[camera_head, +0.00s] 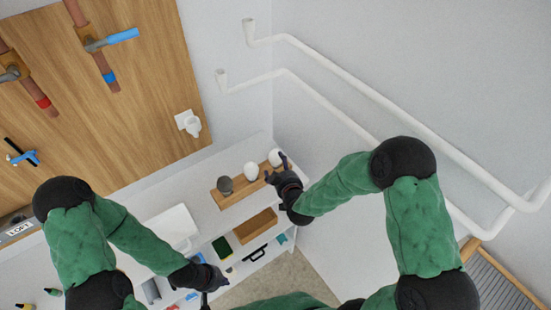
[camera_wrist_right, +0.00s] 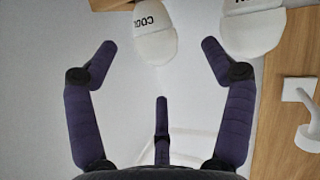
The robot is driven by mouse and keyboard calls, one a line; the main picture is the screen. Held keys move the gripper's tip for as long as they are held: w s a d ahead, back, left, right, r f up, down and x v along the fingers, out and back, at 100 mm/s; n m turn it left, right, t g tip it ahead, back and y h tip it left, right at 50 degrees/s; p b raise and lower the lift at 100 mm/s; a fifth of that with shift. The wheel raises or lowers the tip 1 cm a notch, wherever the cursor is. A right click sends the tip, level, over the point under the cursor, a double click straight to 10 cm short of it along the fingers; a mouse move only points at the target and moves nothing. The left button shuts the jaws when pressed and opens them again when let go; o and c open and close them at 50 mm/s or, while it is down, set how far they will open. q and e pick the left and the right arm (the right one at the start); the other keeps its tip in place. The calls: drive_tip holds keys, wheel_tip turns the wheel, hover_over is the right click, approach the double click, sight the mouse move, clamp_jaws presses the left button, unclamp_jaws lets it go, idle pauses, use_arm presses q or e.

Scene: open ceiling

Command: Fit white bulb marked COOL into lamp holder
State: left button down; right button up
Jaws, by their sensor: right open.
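The white bulb marked COOL (camera_wrist_right: 153,32) shows at the top of the right wrist view, its lettering partly legible. In the head view it appears to be the white bulb (camera_head: 275,157) at the right end of the wooden block (camera_head: 238,187). My right gripper (camera_head: 281,172) is open beside that bulb; in the wrist view its spread fingers (camera_wrist_right: 158,52) have the bulb beyond and between their tips, with nothing held. The white lamp holder (camera_head: 188,122) is on the wooden wall board and shows partly in the wrist view (camera_wrist_right: 308,132). My left gripper (camera_head: 207,278) is low over the shelf; its fingers are unclear.
A second white bulb (camera_head: 251,171) and a grey bulb (camera_head: 225,185) stand on the same block. White wall pipes (camera_head: 330,110) run to the right. The shelf below holds a wooden tray (camera_head: 256,226) and small items. The wall board (camera_head: 110,150) carries pipes with valves.

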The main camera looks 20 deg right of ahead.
sight(277, 160)
drive_tip(key=shift+d+r+x, duration=0.1)
drive_tip(key=shift+x, duration=1.15)
drive_tip(key=shift+d+r+x, duration=0.1)
drive_tip(key=shift+r+x, duration=0.05)
drive_tip(key=shift+x, duration=1.1)
drive_tip(key=shift+w, duration=0.1)
drive_tip(key=c, duration=1.2)
